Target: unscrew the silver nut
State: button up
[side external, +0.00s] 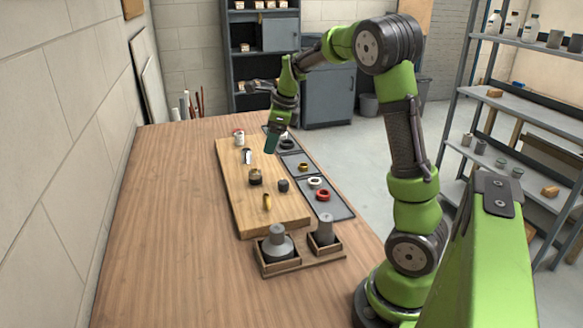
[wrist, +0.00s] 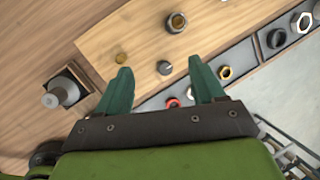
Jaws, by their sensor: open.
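My gripper (side external: 271,145) hangs above the far part of the wooden board, apart from the parts. In the wrist view my gripper (wrist: 160,67) is open, with nothing held between its fingers. A silver hexagonal ring (wrist: 302,22), which looks like a nut, lies in the tray at the upper right of the wrist view. A silvery piece (side external: 247,156) stands on the board in the side view; I cannot tell whether it is a nut. A dark fitting with a brass-coloured rim (wrist: 176,22) is on the board. A small dark knob (wrist: 164,68) appears between the fingertips, below them.
A brass piece (side external: 267,202) stands near the board's front. The dark tray (side external: 340,211) holds red (side external: 323,195), white (side external: 315,182) and brass (side external: 303,167) rings. Wooden holders with grey parts (side external: 278,243) stand in front. The table's left side (side external: 165,220) is clear.

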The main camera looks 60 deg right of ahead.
jog(key=w+d+r+m, duration=0.1)
jog(key=d+m, duration=0.1)
jog(key=m, duration=0.5)
send_near(256, 170)
jog(key=x, duration=0.9)
jog(key=shift+c, duration=0.3)
